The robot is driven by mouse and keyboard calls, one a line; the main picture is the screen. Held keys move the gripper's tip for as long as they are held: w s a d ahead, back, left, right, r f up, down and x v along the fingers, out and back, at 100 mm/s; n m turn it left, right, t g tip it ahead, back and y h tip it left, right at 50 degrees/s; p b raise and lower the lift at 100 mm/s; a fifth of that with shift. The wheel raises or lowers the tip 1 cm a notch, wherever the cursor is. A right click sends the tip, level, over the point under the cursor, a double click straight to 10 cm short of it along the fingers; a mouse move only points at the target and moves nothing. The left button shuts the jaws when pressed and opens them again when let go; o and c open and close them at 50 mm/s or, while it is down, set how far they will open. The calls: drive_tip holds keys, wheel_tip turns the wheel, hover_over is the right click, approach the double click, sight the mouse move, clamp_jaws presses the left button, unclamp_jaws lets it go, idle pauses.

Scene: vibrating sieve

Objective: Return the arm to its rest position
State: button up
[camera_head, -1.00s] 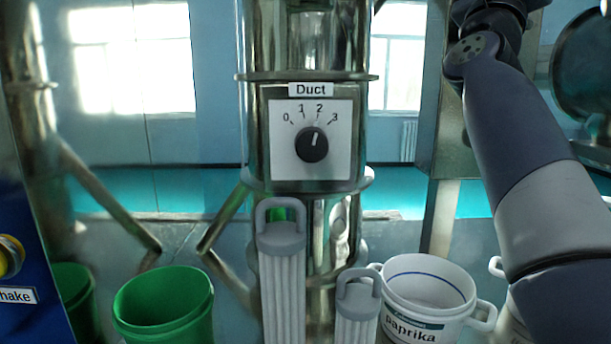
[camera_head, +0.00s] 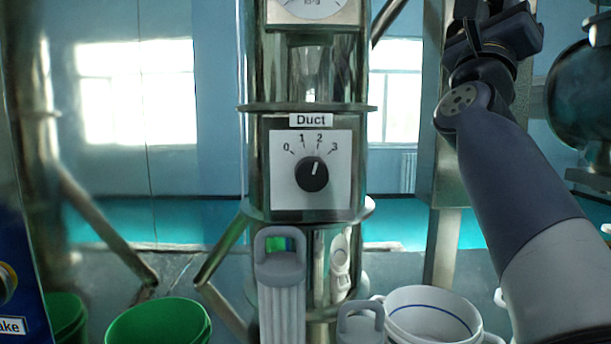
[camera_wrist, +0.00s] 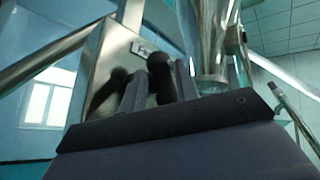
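My arm (camera_head: 530,210) rises along the right side of the head view, with its end folded up near the top right. In that view the fingers cannot be told apart from the dark wrist parts. In the wrist view two grey fingers of my gripper (camera_wrist: 160,85) stand apart above the dark gripper body. Nothing shows held between them. A dark rounded knob (camera_wrist: 158,72) on a steel box (camera_wrist: 118,50) appears behind the fingers; I cannot tell the distance.
A steel column with a "Duct" dial (camera_head: 312,174) pointing near 2 stands mid-view. Green buckets (camera_head: 160,325), a grey-handled ribbed cylinder (camera_head: 281,270) and a white tub (camera_head: 432,300) are low in front. A dark round vessel (camera_head: 580,90) is at far right.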

drive_tip(key=p+x, duration=0.1)
drive_tip(key=x, duration=0.3)
drive_tip(key=m+g+p, duration=0.1)
drive_tip(key=m+h+p, duration=0.1)
drive_tip(key=p, duration=0.1)
drive_tip(key=shift+s+a+r+g, duration=0.1)
drive_tip(key=shift+s+g, duration=0.05)
drive_tip(key=shift+g, duration=0.25)
drive_tip(key=m+g+p, duration=0.1)
drive_tip(key=p, duration=0.2)
drive_tip(key=m+g+p, duration=0.2)
drive_tip(key=p, duration=0.1)
drive_tip(key=m+g+p, duration=0.2)
drive_tip(key=p, duration=0.1)
drive_tip(key=shift+d+h, duration=0.3)
drive_tip(key=shift+h, duration=0.1)
drive_tip(key=shift+m+g+p, duration=0.4)
drive_tip(key=shift+p, duration=0.2)
drive_tip(key=shift+d+f+m+g+p, duration=0.1)
drive_tip(key=shift+f+m+g+p, duration=0.1)
drive_tip(key=shift+m+g+p, duration=0.3)
